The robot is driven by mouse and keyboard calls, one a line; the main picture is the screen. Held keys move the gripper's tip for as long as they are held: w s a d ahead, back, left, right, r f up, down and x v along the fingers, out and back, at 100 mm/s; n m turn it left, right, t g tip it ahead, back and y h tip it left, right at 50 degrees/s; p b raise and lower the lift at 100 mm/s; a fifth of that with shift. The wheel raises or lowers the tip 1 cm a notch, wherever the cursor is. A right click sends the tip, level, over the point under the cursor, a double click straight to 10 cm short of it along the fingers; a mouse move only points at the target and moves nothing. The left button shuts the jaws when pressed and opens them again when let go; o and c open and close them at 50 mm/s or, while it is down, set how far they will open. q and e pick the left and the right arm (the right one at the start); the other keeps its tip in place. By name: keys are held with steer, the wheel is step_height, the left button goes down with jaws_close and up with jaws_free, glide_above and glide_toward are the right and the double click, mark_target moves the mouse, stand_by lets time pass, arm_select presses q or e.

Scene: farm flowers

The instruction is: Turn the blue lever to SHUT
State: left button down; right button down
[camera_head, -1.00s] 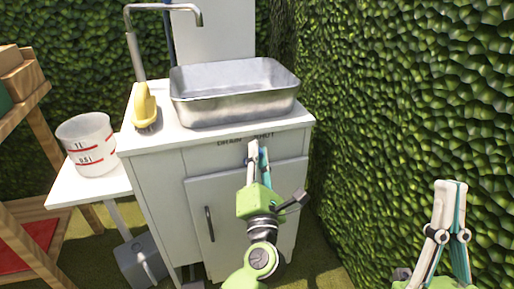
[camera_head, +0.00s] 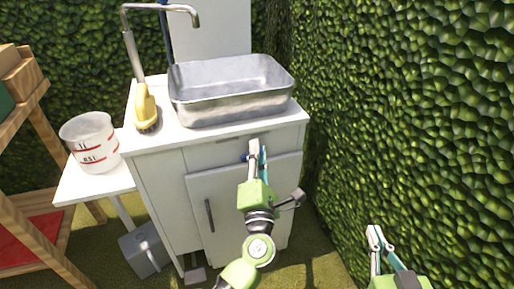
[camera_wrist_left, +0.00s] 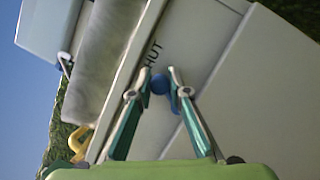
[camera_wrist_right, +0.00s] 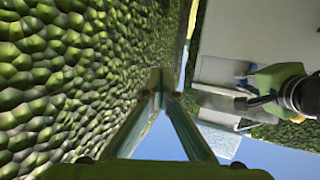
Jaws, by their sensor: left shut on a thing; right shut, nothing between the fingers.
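The blue lever (camera_head: 245,157) is on the upper front of the white cabinet (camera_head: 175,195), below the sink basin. In the left wrist view its round blue end (camera_wrist_left: 160,84) sits between the fingertips, beside the black lettering, of which "HUT" (camera_wrist_left: 153,52) is readable. My left gripper (camera_head: 253,148) is shut on the lever; its fingers hide part of it in the head view. The lever's exact angle is hard to tell. My right gripper (camera_head: 376,236) is shut and empty, low by the hedge; its fingertips also meet in the right wrist view (camera_wrist_right: 160,80).
A metal basin (camera_head: 232,105), a yellow brush (camera_head: 146,108) and a tap (camera_head: 134,55) are on top of the cabinet. A measuring bucket (camera_head: 91,143) stands on a side table to the left. A dense hedge (camera_head: 410,110) closes off the right side.

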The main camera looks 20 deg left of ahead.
arm_select(q)
steer(key=shift+d+f+m+p, duration=0.15)
steer(key=shift+m+p, duration=0.35)
steer(key=shift+p, duration=0.45)
arm_select(e)
steer(key=s+d+f+g+h, duration=0.2)
steer(key=s+f+g, duration=0.4)
steer(key=f, duration=0.4)
steer(key=shift+s+d, duration=0.45)
steer(key=shift+d, duration=0.15)
arm_select(q)
steer(key=c, duration=1.9)
jaws_free()
steer(key=v, duration=1.2)
steer(key=shift+r, duration=0.2)
